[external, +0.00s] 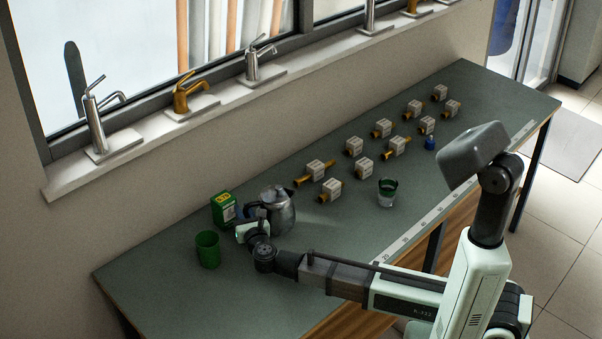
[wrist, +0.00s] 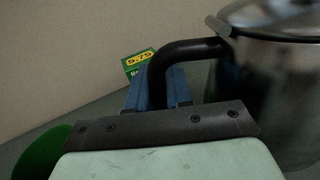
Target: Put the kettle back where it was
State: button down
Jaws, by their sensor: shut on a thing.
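The kettle (external: 281,211) is a shiny metal pot with a black handle. It stands upright at the left part of the green table, and I cannot tell whether its base touches the table. In the wrist view the kettle (wrist: 275,80) fills the right side, and its black handle (wrist: 188,50) reaches toward my gripper. My gripper (external: 252,216) is at the kettle's left side, shut on the handle. In the wrist view blue finger pads of my gripper (wrist: 160,90) lie at the handle, partly hidden by the gripper's dark plate.
A green box (external: 224,210) with a yellow label stands just behind my gripper. A green cup (external: 208,249) stands to its left. A dark green-rimmed cup (external: 387,192), several brass valves with white tags (external: 354,146) and a blue item (external: 430,143) are further right. The table's front left is clear.

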jog(key=shift+f, duration=2.65)
jog(key=shift+f, duration=0.1)
jog(key=c, duration=1)
grip_release()
jog(key=shift+c, duration=0.2)
jog(key=shift+s, duration=0.1)
jog(key=v, duration=1.2)
